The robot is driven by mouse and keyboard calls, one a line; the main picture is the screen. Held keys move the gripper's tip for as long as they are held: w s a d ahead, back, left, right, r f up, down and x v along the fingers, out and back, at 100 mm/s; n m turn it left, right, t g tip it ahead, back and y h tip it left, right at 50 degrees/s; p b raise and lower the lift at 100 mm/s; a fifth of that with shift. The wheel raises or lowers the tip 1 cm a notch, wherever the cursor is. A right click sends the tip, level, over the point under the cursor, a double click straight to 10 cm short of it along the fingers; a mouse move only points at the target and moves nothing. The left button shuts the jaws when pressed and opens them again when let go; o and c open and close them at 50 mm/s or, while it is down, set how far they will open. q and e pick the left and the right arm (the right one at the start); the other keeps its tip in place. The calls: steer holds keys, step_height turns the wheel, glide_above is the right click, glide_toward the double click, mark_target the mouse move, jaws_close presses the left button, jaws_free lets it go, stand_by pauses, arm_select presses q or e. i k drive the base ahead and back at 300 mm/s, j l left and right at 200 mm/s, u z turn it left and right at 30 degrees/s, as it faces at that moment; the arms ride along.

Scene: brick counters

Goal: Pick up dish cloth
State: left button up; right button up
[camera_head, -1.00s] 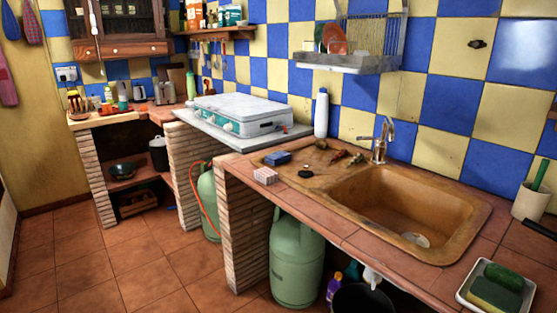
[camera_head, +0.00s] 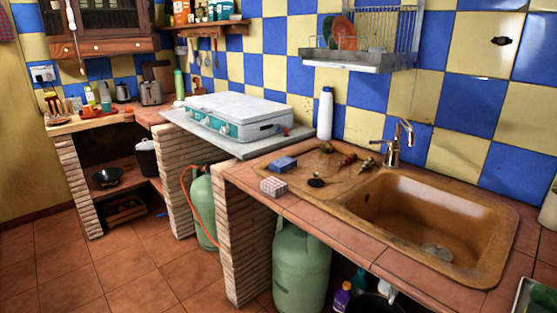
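I cannot pick out a dish cloth for certain. A small pink-and-white patterned block (camera_head: 274,187) lies on the tiled counter at the left edge of the sink unit; I cannot tell whether it is folded cloth or a box. A blue block (camera_head: 282,163) lies just behind it on the sink's drainboard. A piece of reddish patterned fabric (camera_head: 7,27) hangs at the top left edge, mostly cut off. Neither of my grippers is in view.
The brown sink (camera_head: 435,225) with its tap (camera_head: 394,143) fills the right counter. A white stove (camera_head: 235,116) stands on the lower counter behind. Green gas cylinders (camera_head: 300,262) stand below. The tiled floor (camera_head: 120,270) at the left is open. A dish rack (camera_head: 362,58) hangs above.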

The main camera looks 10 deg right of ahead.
mark_target(284, 164)
steer(key=i+j+z, duration=0.2)
steer(key=i+j, duration=0.55)
steer(key=i, duration=0.1)
